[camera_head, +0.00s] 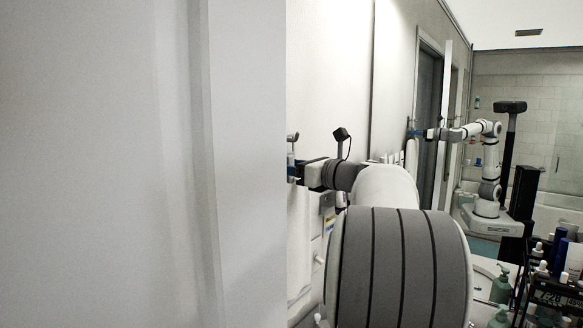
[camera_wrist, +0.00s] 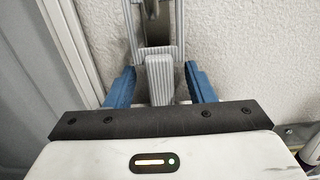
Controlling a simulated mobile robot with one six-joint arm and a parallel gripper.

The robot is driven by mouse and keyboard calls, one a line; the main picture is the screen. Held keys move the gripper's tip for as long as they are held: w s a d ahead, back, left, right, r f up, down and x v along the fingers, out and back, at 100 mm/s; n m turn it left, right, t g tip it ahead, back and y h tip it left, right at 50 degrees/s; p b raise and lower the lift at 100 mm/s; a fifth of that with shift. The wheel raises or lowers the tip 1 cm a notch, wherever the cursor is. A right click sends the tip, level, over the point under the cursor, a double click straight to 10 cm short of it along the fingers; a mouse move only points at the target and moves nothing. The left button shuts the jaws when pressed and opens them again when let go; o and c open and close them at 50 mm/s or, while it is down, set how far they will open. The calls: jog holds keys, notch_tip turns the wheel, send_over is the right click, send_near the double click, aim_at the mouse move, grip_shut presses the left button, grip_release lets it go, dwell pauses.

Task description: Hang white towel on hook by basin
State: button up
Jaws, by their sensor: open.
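My gripper (camera_wrist: 159,70) is open, with one blue finger on each side of a pale ribbed, folded piece of the white towel (camera_wrist: 158,80). Both fingers look apart from it. A grey metal hook (camera_wrist: 151,12) on the wall is just beyond the fingertips, and the towel's upper folds lie around it; the exact contact is hard to see. In the head view my gripper (camera_head: 294,170) is at the wall, partly hidden by the panel at left. The white towel (camera_head: 298,240) hangs below it, partly covered by the panel and my arm.
A large pale panel (camera_head: 140,160) blocks the left half of the head view. A mirror (camera_head: 500,85) at right reflects me and the room. The basin (camera_head: 485,270) is at lower right, with a soap pump (camera_head: 501,285) and a dark rack of bottles (camera_head: 555,290) beside it.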

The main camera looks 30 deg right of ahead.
jog(key=shift+f, duration=0.1)
jog(key=b+v, duration=0.2)
jog(key=v, duration=0.6)
